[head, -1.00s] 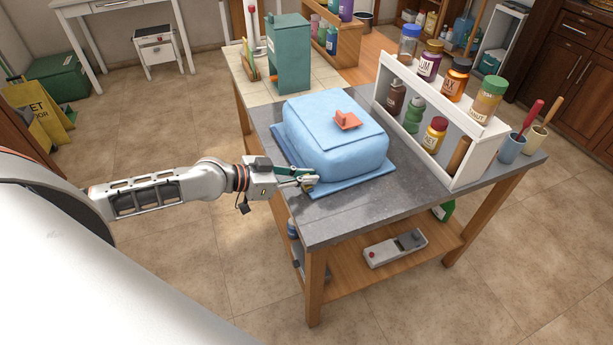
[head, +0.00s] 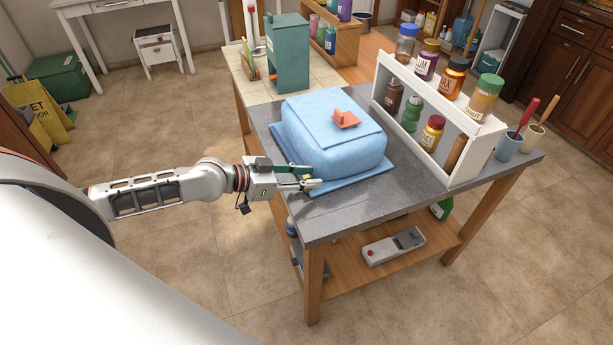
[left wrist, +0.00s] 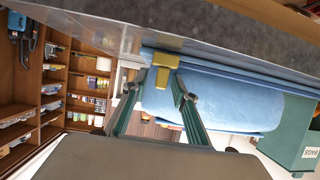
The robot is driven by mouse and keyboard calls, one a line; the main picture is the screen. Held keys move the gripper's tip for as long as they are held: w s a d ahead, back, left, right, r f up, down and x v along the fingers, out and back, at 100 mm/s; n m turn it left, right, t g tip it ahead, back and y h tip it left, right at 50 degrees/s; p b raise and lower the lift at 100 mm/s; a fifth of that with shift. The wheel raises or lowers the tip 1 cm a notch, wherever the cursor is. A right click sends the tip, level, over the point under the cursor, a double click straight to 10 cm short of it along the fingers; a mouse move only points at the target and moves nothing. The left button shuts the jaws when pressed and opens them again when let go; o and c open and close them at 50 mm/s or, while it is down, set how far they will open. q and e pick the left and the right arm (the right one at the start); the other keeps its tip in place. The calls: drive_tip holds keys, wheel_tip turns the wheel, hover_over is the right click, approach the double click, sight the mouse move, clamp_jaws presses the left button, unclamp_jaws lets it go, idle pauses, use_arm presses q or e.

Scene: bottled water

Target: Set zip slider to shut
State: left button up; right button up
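A puffy blue zip bag (head: 330,150) with an orange piece (head: 345,119) on top lies on the grey tabletop. Its flat blue edge runs along the front. The small yellow zip slider (head: 306,178) is at the edge's near-left corner, partly hidden by my fingers. In the left wrist view the yellow slider (left wrist: 163,77) shows clearly on the blue edge. My left gripper (head: 313,177) is at that corner, its fingers apart. In the left wrist view the left gripper's fingertips (left wrist: 158,93) stand either side of the slider's lower part, with gaps visible. My right gripper is not in view.
A white rack (head: 440,145) with several jars stands to the right on the grey table (head: 350,215). Two cups with tools stand beyond it. A teal box (head: 287,55) is on the tiled counter behind. The tabletop in front of the bag is clear.

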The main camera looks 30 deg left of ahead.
use_arm(q)
drive_tip(key=shift+s, duration=0.1)
drive_tip(key=v, duration=1.2)
drive_tip(key=shift+r, duration=0.1)
idle(0.5)
